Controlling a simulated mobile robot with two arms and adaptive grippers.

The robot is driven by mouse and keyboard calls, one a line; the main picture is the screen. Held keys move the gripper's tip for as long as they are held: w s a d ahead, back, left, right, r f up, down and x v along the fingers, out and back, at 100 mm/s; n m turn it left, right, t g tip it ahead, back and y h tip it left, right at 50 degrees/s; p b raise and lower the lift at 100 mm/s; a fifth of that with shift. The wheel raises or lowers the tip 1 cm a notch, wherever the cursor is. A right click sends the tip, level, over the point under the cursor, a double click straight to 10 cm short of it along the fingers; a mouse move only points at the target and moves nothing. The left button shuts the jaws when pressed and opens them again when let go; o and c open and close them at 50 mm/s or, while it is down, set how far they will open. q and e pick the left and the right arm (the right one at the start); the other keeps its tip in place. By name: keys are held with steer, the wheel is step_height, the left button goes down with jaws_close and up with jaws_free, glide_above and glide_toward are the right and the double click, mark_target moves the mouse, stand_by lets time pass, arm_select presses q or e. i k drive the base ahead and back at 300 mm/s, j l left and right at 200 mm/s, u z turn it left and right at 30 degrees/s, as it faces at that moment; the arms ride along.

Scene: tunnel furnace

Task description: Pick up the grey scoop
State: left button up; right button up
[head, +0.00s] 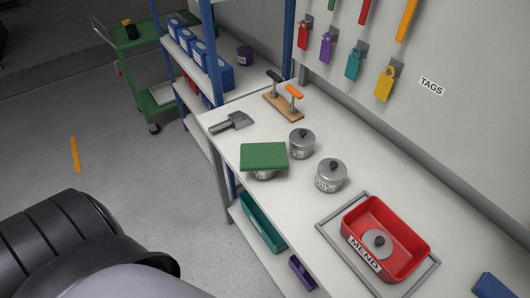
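The grey scoop (233,122) lies flat on the white workbench (248,195) near its far left corner. Its dark handle points left, toward the bench edge, and its grey pan points right. Nothing touches it. Neither of my grippers shows in the head view. Only a dark, rounded part of my own body fills the lower left, well apart from the scoop.
A wooden stand (284,107) with black and orange handles is right of the scoop. A red MEND tray (419,246) holds a lid. Blue shelving (213,52) adjoins the bench.

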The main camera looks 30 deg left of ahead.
mark_target(238, 120)
steer(key=k+j+u, duration=0.1)
steer(key=j+u, duration=0.3)
steer(key=j, duration=0.2)
steer(key=j+u, duration=0.35)
steer(key=j, duration=0.2)
steer(key=k+j, duration=0.05)
